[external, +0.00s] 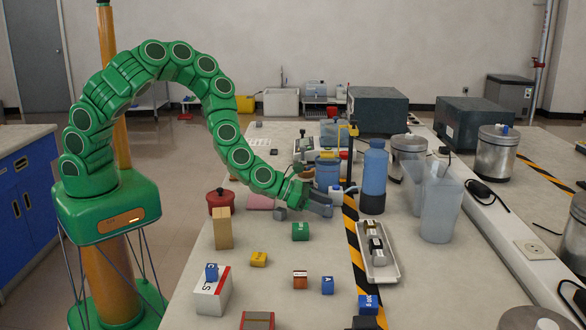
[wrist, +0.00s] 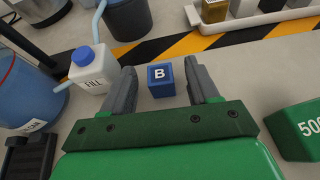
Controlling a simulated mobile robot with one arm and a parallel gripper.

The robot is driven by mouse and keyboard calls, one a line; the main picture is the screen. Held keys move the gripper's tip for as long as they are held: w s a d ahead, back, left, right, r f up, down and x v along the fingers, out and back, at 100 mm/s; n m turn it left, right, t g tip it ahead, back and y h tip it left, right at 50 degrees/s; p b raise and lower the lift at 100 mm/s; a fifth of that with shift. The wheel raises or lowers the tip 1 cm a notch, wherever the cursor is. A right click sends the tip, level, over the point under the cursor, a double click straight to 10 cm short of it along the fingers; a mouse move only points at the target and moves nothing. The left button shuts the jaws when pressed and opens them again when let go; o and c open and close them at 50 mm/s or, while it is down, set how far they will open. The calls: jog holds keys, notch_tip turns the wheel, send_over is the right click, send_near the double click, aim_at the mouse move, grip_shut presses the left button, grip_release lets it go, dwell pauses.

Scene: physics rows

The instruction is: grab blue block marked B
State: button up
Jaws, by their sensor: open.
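The blue block marked B (wrist: 161,88) sits on the light tabletop in the wrist view, its white label facing up. My gripper (wrist: 162,68) is open, with one grey finger on each side of the block. A gap shows between the block and each finger. In the external view my gripper (external: 325,205) reaches low over the table, left of the striped tape.
A white jug with a blue cap (wrist: 92,69) stands close by the left finger. A green block (wrist: 300,130) lies to the right. Striped tape (wrist: 190,43) and a white tray (external: 379,258) lie beyond.

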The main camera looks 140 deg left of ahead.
aim_at(330, 206)
jog(key=shift+x, duration=1.15)
jog(key=shift+f, duration=0.1)
jog(key=c, duration=1)
jog(key=shift+c, duration=0.2)
jog(key=shift+r, duration=5.05)
